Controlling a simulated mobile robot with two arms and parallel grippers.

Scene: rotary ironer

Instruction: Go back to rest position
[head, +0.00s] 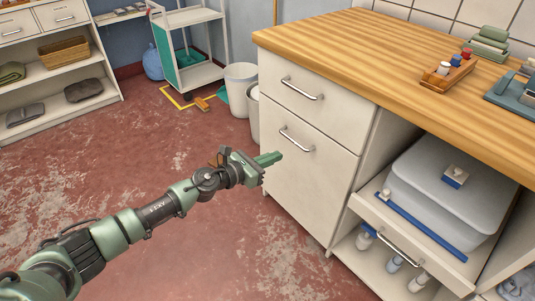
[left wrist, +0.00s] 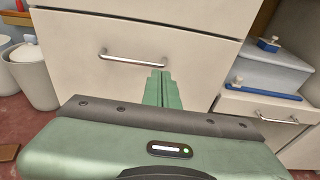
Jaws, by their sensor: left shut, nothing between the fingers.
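My left gripper (head: 268,159) reaches out from the left in the head view, with its green fingers together and nothing between them. Its closed fingers also show in the left wrist view (left wrist: 162,88), in front of a white drawer front. In the head view the fingertips are near the lower drawer (head: 303,175) of the cabinet, below and left of its handle (head: 297,139). I cannot tell whether they touch the front. My right gripper is in neither view.
A wooden countertop (head: 380,45) tops the cabinet. At right, a pull-out shelf (head: 430,240) carries a grey lidded box (head: 440,185). White bins (head: 240,88) and a trolley (head: 192,45) stand behind. The red floor (head: 130,170) at left is clear.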

